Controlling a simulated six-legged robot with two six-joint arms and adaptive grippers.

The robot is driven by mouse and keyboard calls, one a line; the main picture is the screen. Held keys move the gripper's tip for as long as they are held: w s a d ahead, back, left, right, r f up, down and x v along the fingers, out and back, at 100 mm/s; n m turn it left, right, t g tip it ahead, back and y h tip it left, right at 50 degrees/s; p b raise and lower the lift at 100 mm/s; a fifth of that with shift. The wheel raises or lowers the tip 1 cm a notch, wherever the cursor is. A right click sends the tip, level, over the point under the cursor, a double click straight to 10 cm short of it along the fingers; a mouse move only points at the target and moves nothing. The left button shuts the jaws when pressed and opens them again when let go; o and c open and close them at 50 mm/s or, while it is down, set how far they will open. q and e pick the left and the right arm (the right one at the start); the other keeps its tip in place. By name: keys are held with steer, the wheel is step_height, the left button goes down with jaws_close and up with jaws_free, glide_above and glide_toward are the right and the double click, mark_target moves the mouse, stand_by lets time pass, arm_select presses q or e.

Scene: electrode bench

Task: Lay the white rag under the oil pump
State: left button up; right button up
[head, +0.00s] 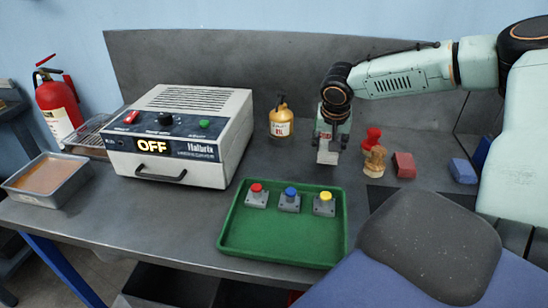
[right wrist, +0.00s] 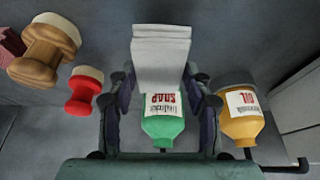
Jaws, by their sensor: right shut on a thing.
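The oil pump (head: 282,118) is a yellow-orange bottle with a white OIL label, upright on the bench near the back panel. It also shows at the right of the right wrist view (right wrist: 241,120). My right gripper (head: 328,143) points down, to the right of the oil pump and apart from it. It is shut on the white rag (head: 327,156), a folded pale stack that also shows between the fingers in the right wrist view (right wrist: 160,55). The bench under the oil pump looks bare. My left gripper is out of view.
A green soap bottle (right wrist: 162,125) stands close behind my right gripper. Red (head: 371,138) and wooden (head: 375,160) stamps are to its right. The green tray (head: 232,240) with button boxes lies in front, and the white OFF device (head: 215,160) stands left of the oil pump.

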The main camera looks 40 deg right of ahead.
steer(key=shift+w+a+r, duration=0.1)
steer(key=shift+w+a, duration=0.15)
steer(key=shift+a, duration=0.1)
steer(key=w+a, duration=0.5)
steer(key=w, duration=0.2)
steer(key=w+a, duration=0.3)
steer(key=w, duration=0.1)
steer(key=shift+w+a, duration=0.1)
steer(key=shift+a, duration=0.25)
steer(key=shift+s+f, duration=0.15)
steer(key=shift+f, duration=0.65)
steer(key=shift+s+f, duration=0.15)
steer(key=shift+f, duration=0.6)
steer(key=shift+w+f, duration=0.25)
steer(key=shift+w, duration=0.1)
steer(key=shift+s+f+b, duration=0.1)
steer(key=shift+s+b, duration=0.1)
steer(key=shift+b, duration=0.25)
steer(key=o, duration=0.7)
steer(key=shift+s, duration=0.1)
steer(key=shift+o, duration=1.4)
steer(key=shift+w, duration=0.2)
steer(key=shift+s, duration=0.1)
